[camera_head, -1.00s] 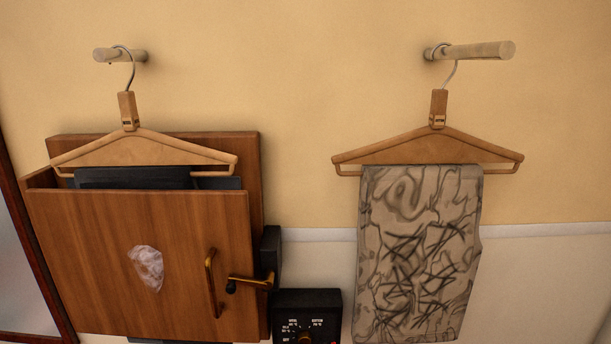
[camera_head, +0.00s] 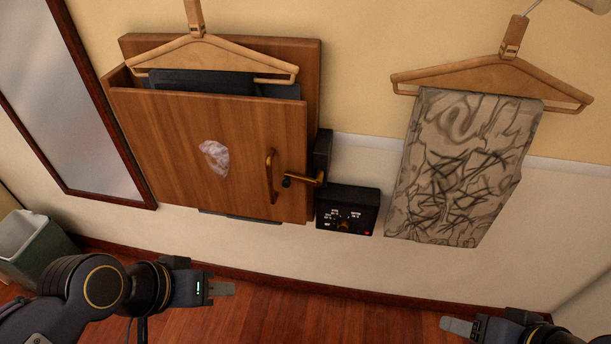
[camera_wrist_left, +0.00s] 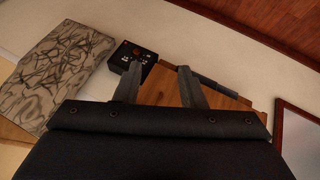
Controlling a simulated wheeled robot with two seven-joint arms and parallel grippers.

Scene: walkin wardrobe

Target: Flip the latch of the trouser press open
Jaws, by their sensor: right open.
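The wooden trouser press (camera_head: 240,140) hangs on the wall in the head view, its front panel leaning out at the top. Its brass latch (camera_head: 307,181) lies across the panel's right edge toward a black block (camera_head: 323,155). A brass pull handle (camera_head: 271,177) is just left of the latch. My left gripper (camera_head: 228,288) is low in the head view, below and apart from the press. In the left wrist view its two fingers (camera_wrist_left: 160,72) stand apart with nothing between them, and the press (camera_wrist_left: 160,90) shows beyond. My right gripper (camera_head: 450,325) is open at the bottom right, far from the latch.
A black control box (camera_head: 347,209) is below the latch. Patterned trousers (camera_head: 460,165) hang on a hanger (camera_head: 490,75) at right. Another hanger (camera_head: 213,56) and dark cloth (camera_head: 205,82) are at the press top. A mirror (camera_head: 75,95) and bin (camera_head: 30,245) are left.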

